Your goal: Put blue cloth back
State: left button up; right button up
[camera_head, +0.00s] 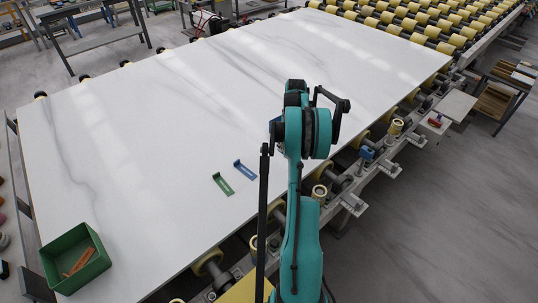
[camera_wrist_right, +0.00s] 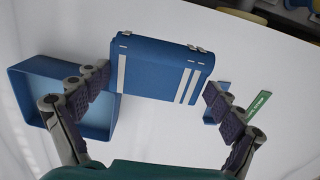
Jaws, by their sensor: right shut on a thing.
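The blue cloth (camera_wrist_right: 155,68), a folded flat blue piece with white stripes, sits between the fingers of my right gripper (camera_wrist_right: 157,84) in the right wrist view. A light-blue open tray (camera_wrist_right: 20,78) lies on the slab behind the left finger in that view, beside the cloth. In the head view my own right arm hides the gripper and most of what is beyond it; only a small blue patch shows at its edge, and I cannot tell what it is. My left gripper is not in view.
The white stone slab (camera_head: 190,110) lies on yellow rollers. A green box (camera_head: 58,247) with orange-brown pieces stands at the slab's near left corner. Most of the slab is clear.

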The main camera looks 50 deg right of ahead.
jog(key=b, duration=0.2)
send_over(268, 155)
notch_tip(268, 155, down, 7)
jog(key=shift+d, duration=0.15)
notch_tip(268, 155, down, 4)
jog(key=shift+f+b, duration=0.1)
jog(key=shift+b, duration=0.7)
jog(key=o, duration=0.8)
jog(key=shift+c, duration=0.2)
